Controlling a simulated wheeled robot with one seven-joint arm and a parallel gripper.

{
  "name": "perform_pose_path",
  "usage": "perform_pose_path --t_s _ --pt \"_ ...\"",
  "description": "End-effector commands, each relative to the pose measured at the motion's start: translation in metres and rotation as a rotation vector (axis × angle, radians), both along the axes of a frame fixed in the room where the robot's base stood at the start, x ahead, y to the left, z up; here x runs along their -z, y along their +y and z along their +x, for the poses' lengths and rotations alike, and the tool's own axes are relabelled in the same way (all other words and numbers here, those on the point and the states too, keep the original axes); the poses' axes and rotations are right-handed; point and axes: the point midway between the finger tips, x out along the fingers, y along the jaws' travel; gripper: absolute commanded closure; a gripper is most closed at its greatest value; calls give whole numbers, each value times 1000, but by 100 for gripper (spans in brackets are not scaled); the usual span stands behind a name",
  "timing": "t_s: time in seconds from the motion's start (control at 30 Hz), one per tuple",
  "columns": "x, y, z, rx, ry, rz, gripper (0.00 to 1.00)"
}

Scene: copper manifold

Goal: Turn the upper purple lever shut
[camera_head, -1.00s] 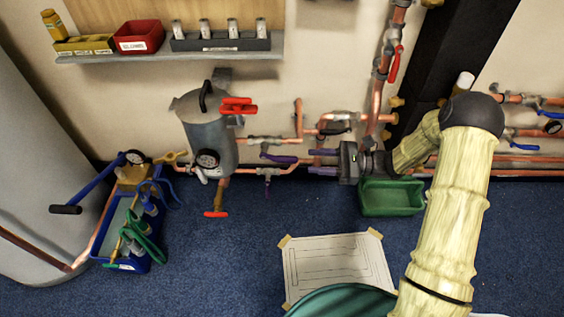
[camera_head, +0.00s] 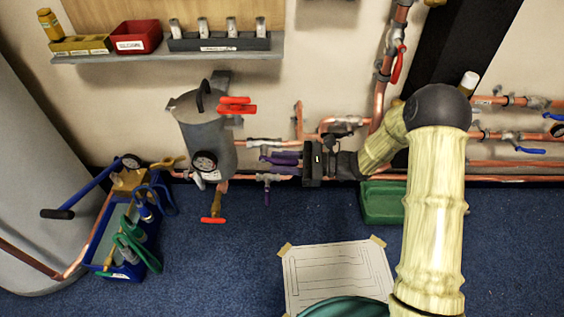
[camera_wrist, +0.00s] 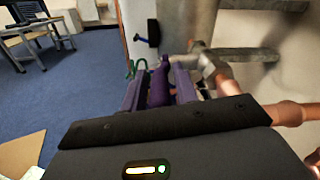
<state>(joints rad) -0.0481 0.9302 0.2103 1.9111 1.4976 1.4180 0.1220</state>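The upper purple lever (camera_head: 279,158) lies roughly level, just below the upper copper pipe, right of the grey tank. In the wrist view the lever (camera_wrist: 160,86) stands between the two purple fingers of my gripper (camera_wrist: 159,92). The fingers are apart, one on each side of it, with narrow gaps; I cannot tell whether either touches. In the head view my gripper (camera_head: 284,162) reaches left from the dark hand and overlaps the lever, partly hiding it. The lower purple lever (camera_head: 267,196) hangs down from the lower pipe.
The grey tank (camera_head: 209,135) with red handles and a gauge stands left of my gripper. A pipe branch (camera_head: 299,120) rises behind the hand. A green bin (camera_head: 383,203) sits below the forearm. Blue floor in front of the pipes is mostly clear.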

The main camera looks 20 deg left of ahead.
Motion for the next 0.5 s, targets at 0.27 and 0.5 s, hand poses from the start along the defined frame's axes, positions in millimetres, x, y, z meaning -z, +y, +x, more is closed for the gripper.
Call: perform_pose_path --t_s 0.27,0.5 --pt "0 0 0 0 0 0 100" --pt "1 -1 0 0 5 14 100"
